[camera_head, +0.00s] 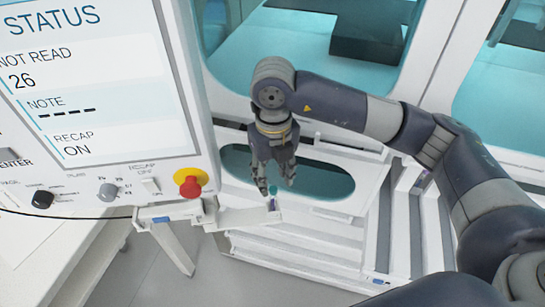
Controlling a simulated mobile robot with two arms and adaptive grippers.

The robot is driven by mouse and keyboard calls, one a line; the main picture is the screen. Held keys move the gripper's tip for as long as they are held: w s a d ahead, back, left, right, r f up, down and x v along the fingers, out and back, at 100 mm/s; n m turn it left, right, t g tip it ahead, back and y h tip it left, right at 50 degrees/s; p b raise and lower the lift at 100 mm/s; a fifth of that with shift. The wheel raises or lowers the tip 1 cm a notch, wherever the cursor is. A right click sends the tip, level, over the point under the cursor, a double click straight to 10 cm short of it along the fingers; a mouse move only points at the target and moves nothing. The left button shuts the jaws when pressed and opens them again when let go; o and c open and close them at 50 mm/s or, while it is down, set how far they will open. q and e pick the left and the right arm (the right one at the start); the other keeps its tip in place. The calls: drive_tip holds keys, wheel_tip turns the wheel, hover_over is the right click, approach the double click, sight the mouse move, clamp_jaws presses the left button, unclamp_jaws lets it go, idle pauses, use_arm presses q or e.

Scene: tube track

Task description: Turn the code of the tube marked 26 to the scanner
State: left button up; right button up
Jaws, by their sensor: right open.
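My right gripper (276,188) points down with its fingers open, in the middle of the head view. A small tube with a teal cap (272,189) stands between or just behind the fingertips. Its lower part shows a bit of purple, at the end of a white track arm (243,218). Its number and code are too small to read, and I cannot tell whether a finger touches it. The status screen (85,85) reads "NOT READ 26", a dashed note and "RECAP ON". I cannot make out the scanner for certain. My left gripper is not in view.
Below the screen are a red knob on a yellow base (189,186), dark and grey dials (43,199) and a recap switch (150,186). A white machine frame with an oval opening (325,186) stands behind my gripper. White rails (400,235) run at the right.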

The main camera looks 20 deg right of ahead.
sight(273, 188)
wheel_tip(273, 188, down, 3)
drive_tip(key=shift+w+f+p, duration=0.1)
drive_tip(key=shift+p, duration=0.3)
wheel_tip(273, 188, down, 3)
drive_tip(key=shift+r+p, duration=0.15)
drive_tip(key=shift+p, duration=0.15)
drive_tip(key=shift+c, duration=0.2)
clamp_jaws()
drive_tip(key=c, duration=0.8)
unclamp_jaws()
clamp_jaws()
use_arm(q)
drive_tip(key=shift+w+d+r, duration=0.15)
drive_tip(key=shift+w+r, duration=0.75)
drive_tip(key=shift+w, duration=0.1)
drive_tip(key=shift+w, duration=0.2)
use_arm(e)
drive_tip(key=shift+r, duration=0.25)
